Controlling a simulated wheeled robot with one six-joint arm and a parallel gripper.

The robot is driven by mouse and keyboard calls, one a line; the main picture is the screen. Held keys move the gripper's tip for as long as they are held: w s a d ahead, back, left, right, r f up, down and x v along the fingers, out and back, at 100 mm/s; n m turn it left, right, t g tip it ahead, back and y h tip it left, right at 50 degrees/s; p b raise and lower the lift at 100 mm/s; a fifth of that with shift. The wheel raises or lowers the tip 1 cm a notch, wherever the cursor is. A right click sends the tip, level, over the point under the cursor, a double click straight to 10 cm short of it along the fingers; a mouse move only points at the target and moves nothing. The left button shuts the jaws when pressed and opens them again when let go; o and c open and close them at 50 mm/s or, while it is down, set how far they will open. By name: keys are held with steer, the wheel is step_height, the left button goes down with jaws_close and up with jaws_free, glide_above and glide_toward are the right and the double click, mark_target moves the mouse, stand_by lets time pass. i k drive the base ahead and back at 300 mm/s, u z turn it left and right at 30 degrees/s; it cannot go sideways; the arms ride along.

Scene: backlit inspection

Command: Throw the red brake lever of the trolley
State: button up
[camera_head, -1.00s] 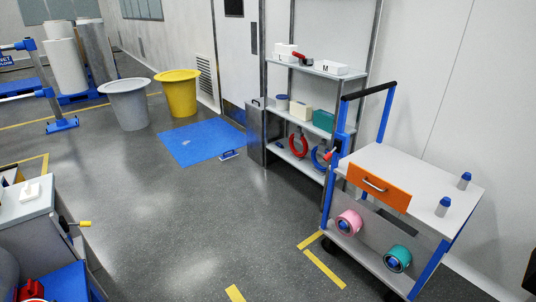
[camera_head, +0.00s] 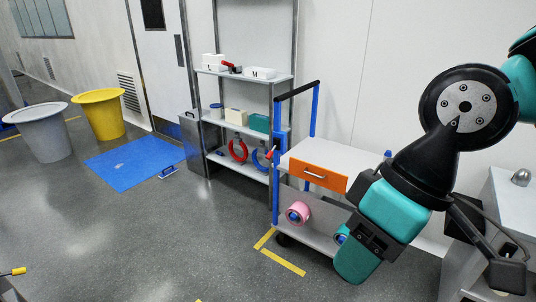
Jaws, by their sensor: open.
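The trolley (camera_head: 318,154) stands against the wall, with blue posts, a black push handle and an orange drawer (camera_head: 318,175). The brake lever (camera_head: 269,153) is a small red piece on the left side of the trolley's blue post, below the handle. Its exact tilt is too small to tell. My gripper (camera_head: 506,262) is at the lower right, black, with its jaws apart and nothing seen between them. It is well to the right of the lever in the picture. My arm hides the right part of the trolley.
A shelf rack (camera_head: 240,133) stands left of the trolley, holding boxes and coloured rings. A grey cabinet (camera_head: 488,205) with a metal dome is at the right behind my gripper. A blue mat (camera_head: 135,163) lies on the floor. The floor in front of the trolley is clear.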

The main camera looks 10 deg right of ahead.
mark_target(269, 156)
steer(key=u, duration=0.55)
steer(key=i, duration=1.3)
steer(key=z, duration=0.45)
steer(key=i, duration=0.5)
steer(key=z, duration=0.4)
